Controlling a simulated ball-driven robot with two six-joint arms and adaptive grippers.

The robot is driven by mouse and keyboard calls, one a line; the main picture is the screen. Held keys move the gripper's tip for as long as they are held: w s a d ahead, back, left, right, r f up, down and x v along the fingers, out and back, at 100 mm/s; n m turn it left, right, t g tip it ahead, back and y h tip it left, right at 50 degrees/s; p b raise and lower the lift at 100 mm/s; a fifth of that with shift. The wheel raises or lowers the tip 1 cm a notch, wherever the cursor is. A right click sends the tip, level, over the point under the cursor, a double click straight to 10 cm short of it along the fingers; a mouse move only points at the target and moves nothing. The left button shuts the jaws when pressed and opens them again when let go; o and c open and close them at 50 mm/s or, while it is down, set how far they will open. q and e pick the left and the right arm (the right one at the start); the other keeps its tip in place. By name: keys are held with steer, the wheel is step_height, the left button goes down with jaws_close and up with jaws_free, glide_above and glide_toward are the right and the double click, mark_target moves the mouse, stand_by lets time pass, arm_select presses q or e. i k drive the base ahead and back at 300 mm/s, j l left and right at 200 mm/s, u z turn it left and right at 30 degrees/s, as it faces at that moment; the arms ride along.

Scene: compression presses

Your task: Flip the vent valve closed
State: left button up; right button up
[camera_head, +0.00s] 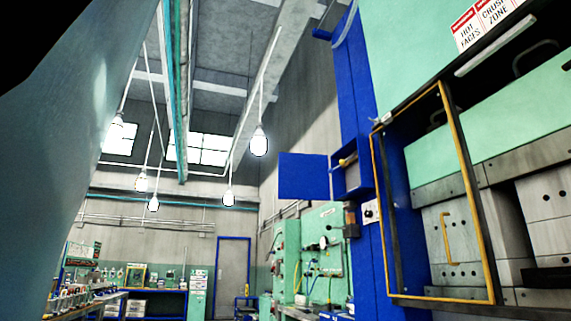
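A small blue box (365,165) is mounted on the side of the press's blue column, with its blue door (303,176) swung open to the left. Neither of my grippers is in view. A large blue-grey surface, probably part of my own arm, fills the left side close to the camera.
The press (480,130) stands at the right, with a yellow-edged guard frame (464,190) at its front. Green machines (325,245) stand behind the column. A workbench (85,305) with tools is at the lower left. A blue-framed door (232,262) is at the back. Lamps (259,142) hang overhead.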

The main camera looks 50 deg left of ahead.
mark_target(341, 162)
steer(key=u, duration=1.25)
steer(key=z, duration=0.45)
steer(key=i+j+z, duration=0.3)
steer(key=z, duration=0.2)
steer(key=i+j+z, duration=0.25)
steer(key=j+z, duration=0.2)
steer(key=i+j, duration=0.15)
steer(key=j, duration=0.25)
steer(key=i+j+z, duration=0.1)
steer(key=j, duration=0.3)
steer(key=i+j, duration=0.2)
steer(key=j, duration=0.2)
steer(key=i+j+z, duration=0.1)
steer(key=j, duration=0.3)
steer(key=i+j, duration=0.15)
steer(key=j, duration=0.25)
steer(key=i+j+z, duration=0.1)
steer(key=j, duration=0.3)
steer(key=i+j, duration=0.15)
steer(key=j, duration=0.3)
steer(key=z, duration=0.05)
